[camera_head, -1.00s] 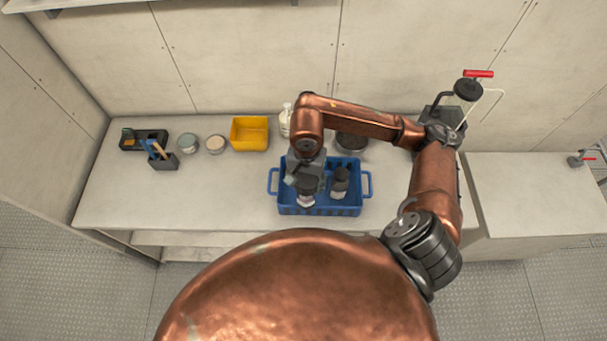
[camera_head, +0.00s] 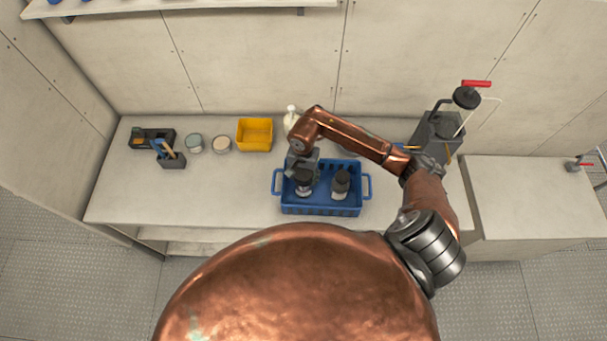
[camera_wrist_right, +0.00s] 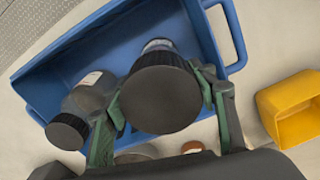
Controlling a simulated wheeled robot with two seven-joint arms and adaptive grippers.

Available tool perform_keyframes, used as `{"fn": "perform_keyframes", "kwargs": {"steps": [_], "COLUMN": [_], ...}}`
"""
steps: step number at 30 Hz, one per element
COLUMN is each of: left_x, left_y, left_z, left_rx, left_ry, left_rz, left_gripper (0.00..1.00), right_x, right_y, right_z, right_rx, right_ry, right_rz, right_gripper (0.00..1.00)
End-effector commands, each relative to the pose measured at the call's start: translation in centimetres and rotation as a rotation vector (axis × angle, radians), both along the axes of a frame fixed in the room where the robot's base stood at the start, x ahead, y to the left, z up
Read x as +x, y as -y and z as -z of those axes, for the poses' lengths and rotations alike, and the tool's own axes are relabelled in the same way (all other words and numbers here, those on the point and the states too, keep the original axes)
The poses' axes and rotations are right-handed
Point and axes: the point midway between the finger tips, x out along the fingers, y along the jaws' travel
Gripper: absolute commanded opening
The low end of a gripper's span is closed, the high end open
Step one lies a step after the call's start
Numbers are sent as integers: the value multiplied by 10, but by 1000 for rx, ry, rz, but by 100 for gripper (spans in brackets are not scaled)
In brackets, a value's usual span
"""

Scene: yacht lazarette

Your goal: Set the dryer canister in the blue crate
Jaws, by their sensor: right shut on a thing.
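The blue crate (camera_head: 365,188) stands on the bench, with a handle at each end. My right gripper (camera_head: 303,176) is over the crate's left half, its fingers shut around the dryer canister (camera_head: 303,188). The canister is upright with a wide dark lid; in the right wrist view the lid (camera_wrist_right: 160,98) sits between the green-padded fingers (camera_wrist_right: 163,110). It appears within the crate's walls, but I cannot tell whether its base touches the floor. A second dark-capped bottle (camera_head: 341,184) stands in the crate to its right; it also shows in the right wrist view (camera_wrist_right: 85,108). My left gripper is not in view.
A yellow bin (camera_head: 254,134) and a white bottle (camera_head: 291,120) stand behind the crate. Two round tins (camera_head: 221,144) and a dark tool holder (camera_head: 172,160) are farther left. A grey pump with a red handle (camera_head: 476,84) is at right. The bench front left is clear.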

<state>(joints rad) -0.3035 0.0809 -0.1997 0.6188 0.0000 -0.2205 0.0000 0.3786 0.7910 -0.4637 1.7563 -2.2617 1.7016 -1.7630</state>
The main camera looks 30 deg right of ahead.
Motion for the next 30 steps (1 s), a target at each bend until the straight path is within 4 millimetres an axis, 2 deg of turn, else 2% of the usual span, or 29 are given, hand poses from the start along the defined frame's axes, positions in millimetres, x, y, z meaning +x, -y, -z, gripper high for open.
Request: {"fn": "perform_keyframes", "kwargs": {"steps": [10, 11, 18, 30], "left_x": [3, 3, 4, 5], "left_y": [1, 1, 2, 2], "left_z": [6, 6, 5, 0], "left_rx": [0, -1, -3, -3], "left_ry": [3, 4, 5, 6], "left_rz": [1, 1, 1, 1], "left_gripper": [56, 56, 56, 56], "right_x": [1, 0, 0, 1], "right_y": [0, 0, 0, 0], "right_z": [4, 4, 3, -4], "right_rx": [1, 1, 1, -1], "right_ry": [2, 1, 1, 2], "right_rz": [0, 1, 0, 0], "right_gripper": [6, 54, 70, 70]}}
